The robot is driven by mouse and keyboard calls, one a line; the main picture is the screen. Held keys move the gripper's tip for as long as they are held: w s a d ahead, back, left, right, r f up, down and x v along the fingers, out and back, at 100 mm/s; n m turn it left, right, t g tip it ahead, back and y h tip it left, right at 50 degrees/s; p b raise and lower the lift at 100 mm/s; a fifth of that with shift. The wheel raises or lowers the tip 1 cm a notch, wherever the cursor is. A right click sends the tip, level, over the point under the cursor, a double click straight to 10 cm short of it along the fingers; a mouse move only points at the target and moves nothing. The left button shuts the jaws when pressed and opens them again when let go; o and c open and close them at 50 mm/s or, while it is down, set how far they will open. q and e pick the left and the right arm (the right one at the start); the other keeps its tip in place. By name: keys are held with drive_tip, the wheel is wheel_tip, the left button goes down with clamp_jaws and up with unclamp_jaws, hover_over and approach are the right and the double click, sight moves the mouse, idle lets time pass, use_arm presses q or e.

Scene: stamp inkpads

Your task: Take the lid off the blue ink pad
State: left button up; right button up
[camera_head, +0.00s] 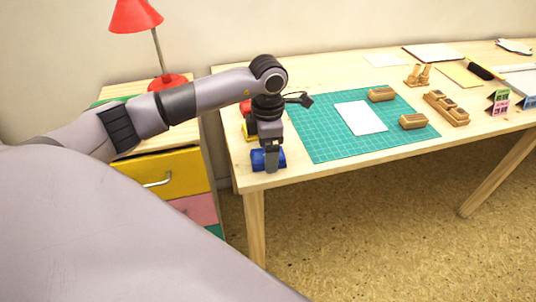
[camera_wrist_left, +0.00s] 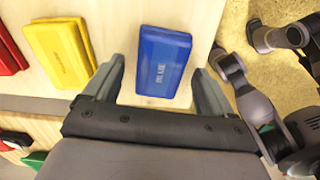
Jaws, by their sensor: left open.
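The blue ink pad (camera_head: 257,160) sits at the near left corner of the table. In the left wrist view its blue lid (camera_wrist_left: 163,58) faces the camera with white lettering, and the lid looks closed. My left gripper (camera_head: 270,161) points down over the pad and hides part of it. In the left wrist view the open fingers of my left gripper (camera_wrist_left: 160,78) are on either side of the pad, with a gap at each side. I cannot tell how far above the table the fingertips are. My right gripper does not show.
A yellow pad (camera_wrist_left: 62,50) and a red pad (camera_wrist_left: 8,55) lie left of the blue one in the wrist view. A green cutting mat (camera_head: 310,145) with white paper (camera_head: 361,117) and wooden stamps (camera_head: 413,121) lies to the right. The table's front edge is close by.

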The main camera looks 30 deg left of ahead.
use_arm(q)
drive_tip(key=c, duration=1.1)
